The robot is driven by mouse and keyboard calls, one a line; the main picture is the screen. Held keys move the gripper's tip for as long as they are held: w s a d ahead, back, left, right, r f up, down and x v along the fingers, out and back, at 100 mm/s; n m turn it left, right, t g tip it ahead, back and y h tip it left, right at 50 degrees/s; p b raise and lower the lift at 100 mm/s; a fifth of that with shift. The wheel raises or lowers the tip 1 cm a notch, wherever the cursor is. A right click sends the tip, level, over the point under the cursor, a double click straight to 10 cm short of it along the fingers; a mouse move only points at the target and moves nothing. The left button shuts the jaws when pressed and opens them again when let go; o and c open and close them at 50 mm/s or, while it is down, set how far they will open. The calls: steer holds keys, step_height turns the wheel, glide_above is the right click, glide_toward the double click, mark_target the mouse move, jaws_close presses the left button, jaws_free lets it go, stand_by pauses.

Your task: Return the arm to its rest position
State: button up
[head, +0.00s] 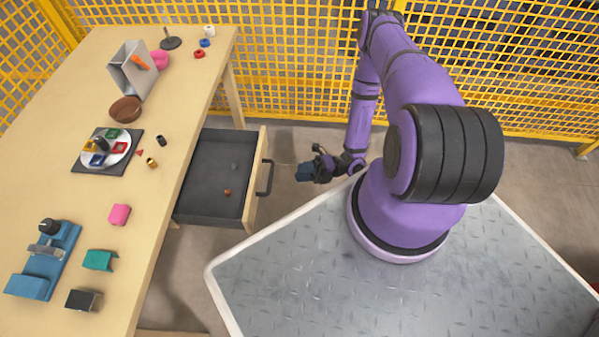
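My gripper (304,172) is at the end of my purple arm, near the middle of the head view. It hangs just right of the open drawer's handle, beyond the front edge of the wooden table and beside the metal plate of my base. It points left towards the drawer. The fingers are small and dark here, so I cannot tell if they are open or shut. No held object can be made out. My arm is bent, with its upper links raised at the upper right.
A drawer (212,205) stands pulled out from the table (180,95), with small items inside; its handle (265,178) is close to my gripper. The table holds a grey bin (128,75), a brown bowl (125,109), a round dial board (85,163) and a blue fixture (30,284). Yellow mesh fence (290,60) stands behind.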

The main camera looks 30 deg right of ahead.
steer(key=shift+w+r, duration=0.1)
stand_by(0.3)
steer(key=w+d+r+n+g+h, duration=0.2)
steer(key=w+r+n+g, duration=0.3)
steer(key=r, duration=0.4)
steer(key=w+d+r+n+g+h, duration=0.1)
steer(key=w+r+n+g, duration=0.15)
steer(key=r+n, duration=0.6)
step_height(320, 180, up, 18)
steer(key=n+g+h, duration=0.3)
steer(key=n+h, duration=0.4)
steer(key=n, duration=0.2)
steer(key=s+a+r+n+t+h, duration=0.1)
steer(key=s+r+n+t+h, duration=0.3)
steer(key=s+r+n, duration=0.4)
steer(key=s+a+r+n+t+h, duration=0.1)
steer(key=s+r+n+t+h, duration=0.4)
steer(key=s+r, duration=0.5)
step_height(320, 180, up, 8)
steer(key=n+t, duration=0.1)
steer(key=n, duration=0.1)
steer(key=shift+s+a+r+n, duration=0.2)
steer(key=shift+a+r+n, duration=0.05)
steer(key=shift+a+n, duration=0.1)
